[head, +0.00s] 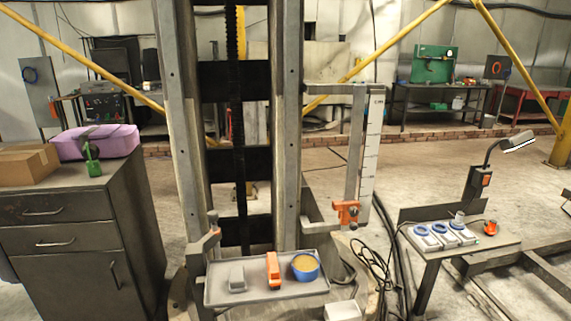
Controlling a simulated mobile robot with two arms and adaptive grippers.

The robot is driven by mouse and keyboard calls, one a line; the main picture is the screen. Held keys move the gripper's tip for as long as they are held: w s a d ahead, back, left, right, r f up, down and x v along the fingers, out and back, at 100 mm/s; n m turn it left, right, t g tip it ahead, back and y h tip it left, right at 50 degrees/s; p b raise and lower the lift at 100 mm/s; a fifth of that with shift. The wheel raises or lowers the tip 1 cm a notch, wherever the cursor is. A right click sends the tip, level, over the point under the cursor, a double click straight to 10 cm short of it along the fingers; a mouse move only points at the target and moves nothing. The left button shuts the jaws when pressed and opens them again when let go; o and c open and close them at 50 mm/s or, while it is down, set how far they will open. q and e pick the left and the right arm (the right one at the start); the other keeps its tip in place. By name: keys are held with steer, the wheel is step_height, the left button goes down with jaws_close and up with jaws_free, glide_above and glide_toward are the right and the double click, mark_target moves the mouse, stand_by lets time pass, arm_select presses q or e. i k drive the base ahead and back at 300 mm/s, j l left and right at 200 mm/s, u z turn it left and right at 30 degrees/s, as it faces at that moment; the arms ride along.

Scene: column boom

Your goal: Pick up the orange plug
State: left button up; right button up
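Another orange object, a block-like piece (273,270), lies in the grey tray (220,293) at the foot of the column, between a grey block (237,278) and a blue bowl (305,267). Neither of my grippers shows in the head view.
The tall steel column (287,130) stands in the centre, with an orange clamp (347,213) on its side bar. A dark cabinet (65,240) fills the left. Black cables (380,265) hang between tray and side table. A lamp (515,141) rises behind the sockets.

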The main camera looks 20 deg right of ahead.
mark_target(490, 231)
steer(key=i+l+z, duration=0.15)
steer(key=z, duration=0.3)
steer(key=i+z, duration=0.6)
steer(key=z, duration=0.3)
steer(key=i+j+z, duration=0.1)
steer(key=i+z, duration=0.15)
steer(key=z, duration=0.15)
steer(key=i+l+z, duration=0.1)
steer(key=i, duration=0.35)
steer(key=i+l, duration=0.2)
steer(key=i, duration=0.3)
steer(key=i+l+z, duration=0.15)
steer(key=i, duration=0.35)
